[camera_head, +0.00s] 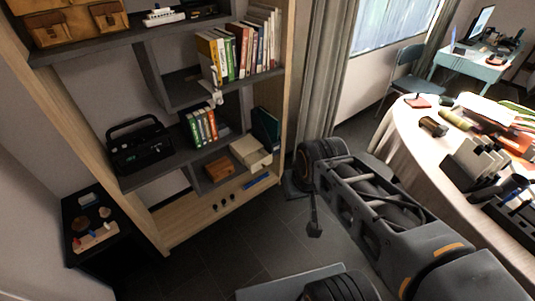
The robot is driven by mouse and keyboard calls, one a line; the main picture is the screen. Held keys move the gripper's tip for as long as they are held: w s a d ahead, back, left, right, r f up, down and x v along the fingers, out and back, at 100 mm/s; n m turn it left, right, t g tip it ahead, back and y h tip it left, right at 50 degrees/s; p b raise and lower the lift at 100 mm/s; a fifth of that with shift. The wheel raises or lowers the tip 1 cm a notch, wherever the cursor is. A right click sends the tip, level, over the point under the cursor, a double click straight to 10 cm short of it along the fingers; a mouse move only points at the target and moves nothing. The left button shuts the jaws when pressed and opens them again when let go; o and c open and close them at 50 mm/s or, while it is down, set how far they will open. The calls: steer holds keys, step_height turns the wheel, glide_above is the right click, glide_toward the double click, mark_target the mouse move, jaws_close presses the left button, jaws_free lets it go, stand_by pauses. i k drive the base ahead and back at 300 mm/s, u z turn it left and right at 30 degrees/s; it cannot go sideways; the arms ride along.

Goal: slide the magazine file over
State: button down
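A dark green upright item (265,129), which may be the magazine file, stands at the right end of the middle shelf, beside the shelf unit's wooden side. Grey upright holders (476,160) stand on the round table at the right, and I cannot tell whether one of them is the magazine file. My arm reaches from the lower right towards the shelf unit and bends near the curtain. A dark part at its far end, perhaps my gripper (314,230), hangs low over the floor, apart from the shelf. Its fingers are too small and dark to read.
The shelf unit (272,176) holds books, a black tool carrier (140,146), a cream box (250,152) and an orange-brown box (219,168). A black side stand (96,231) is at left. The cluttered round table (409,127) is right of my arm. Floor before the shelf is clear.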

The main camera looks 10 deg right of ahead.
mark_target(259, 132)
steer(key=u, duration=0.45)
steer(key=i, duration=1.65)
steer(key=z, duration=0.9)
steer(key=i, duration=0.25)
steer(key=z, duration=0.15)
